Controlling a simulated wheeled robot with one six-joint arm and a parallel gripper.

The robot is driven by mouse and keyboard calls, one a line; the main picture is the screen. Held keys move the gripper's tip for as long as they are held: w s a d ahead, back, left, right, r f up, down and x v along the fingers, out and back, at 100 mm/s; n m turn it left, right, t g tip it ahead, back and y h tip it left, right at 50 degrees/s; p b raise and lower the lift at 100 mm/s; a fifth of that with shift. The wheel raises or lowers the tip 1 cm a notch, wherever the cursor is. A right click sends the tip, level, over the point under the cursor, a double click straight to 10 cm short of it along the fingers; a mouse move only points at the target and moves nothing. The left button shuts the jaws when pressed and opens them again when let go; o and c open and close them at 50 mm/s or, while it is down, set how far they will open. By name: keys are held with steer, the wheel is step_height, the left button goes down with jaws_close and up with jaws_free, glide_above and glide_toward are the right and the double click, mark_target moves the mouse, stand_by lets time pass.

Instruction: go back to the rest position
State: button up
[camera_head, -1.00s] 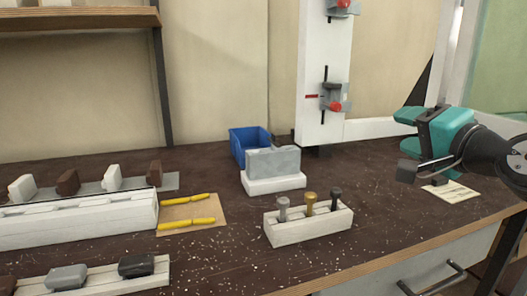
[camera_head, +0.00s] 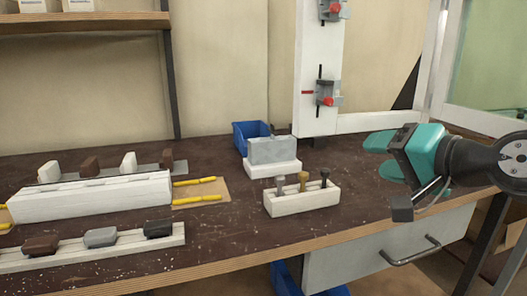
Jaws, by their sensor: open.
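My gripper (camera_head: 374,158) is at the right of the view, at the end of my dark arm with a teal section. Its jaws are open and I see nothing between them. It is apart from the things on the bench, in front of and above the bench's right part.
The dark bench (camera_head: 345,180) holds a white block with several pegs (camera_head: 302,199), a grey block on a white base (camera_head: 271,153), a blue bin (camera_head: 249,134) and white racks (camera_head: 92,196) at left. A white upright (camera_head: 313,75) with clamps stands behind. The bench's right part looks clear.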

steer(key=s+a+f+n+g+h, duration=0.1)
steer(key=s+a+f+n+g, duration=0.2)
steer(key=s+f+n+g, duration=0.45)
steer(key=s+a+f+n+g+h, duration=0.1)
steer(key=s+a+f+n+g, duration=0.25)
steer(key=s, duration=0.75)
step_height(320, 180, up, 21)
steer(key=s+d+n+g+h+p, duration=0.1)
steer(key=g+p, duration=0.1)
steer(key=p, duration=1.8)
steer(key=shift+d, duration=0.3)
steer(key=shift+f, duration=0.1)
steer(key=shift+n, duration=0.3)
